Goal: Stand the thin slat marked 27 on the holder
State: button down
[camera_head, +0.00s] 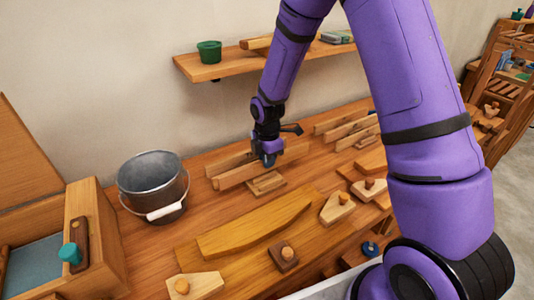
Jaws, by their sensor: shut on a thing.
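My gripper (268,160) is at the back of the wooden bench, shut on a thin wooden slat (238,175) that stands on edge. No number can be read on it, so I cannot tell whether it is the one marked 27. A second slat (227,163) is close behind it, partly hidden by the gripper. A low wooden block (266,184) lies just in front of the held slat and may be part of a holder. I cannot tell whether the slat touches it. More upright slats (345,130) stand in a group to the right.
A grey bucket (152,182) with a white handle stands at left, beside a wooden box (98,235). A long curved board (255,225) and knobbed blocks (337,207) lie in front. A wall shelf (230,65) carries a green pot (209,51). My arm covers the right side.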

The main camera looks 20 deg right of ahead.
aim_at(267, 171)
jog(key=shift+f, duration=2.45)
jog(key=shift+f, duration=0.3)
jog(key=c, duration=1.1)
grip_release()
jog(key=shift+r, duration=5.5)
